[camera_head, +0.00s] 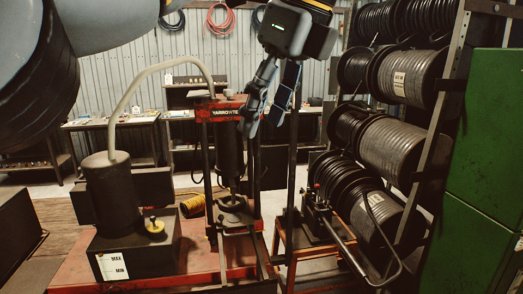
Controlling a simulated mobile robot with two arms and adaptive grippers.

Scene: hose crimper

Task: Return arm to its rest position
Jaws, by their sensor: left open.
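My left gripper (262,122) hangs from the top middle of the head view, fingers pointing down. Its two fingers are apart, with nothing seen between them. It appears in front of the right upright of the red press frame (222,108) marked YARROWTE; I cannot tell the depth gap between them. Grey and black links of my arm fill the upper left corner. My right gripper is not in view.
A black pump unit (113,195) with a curved pale hose stands on the red table (95,268) at left. Hose reels (395,145) on a rack stand at right, beside a green cabinet (487,150). A small lever tool (318,218) sits on a stand in front.

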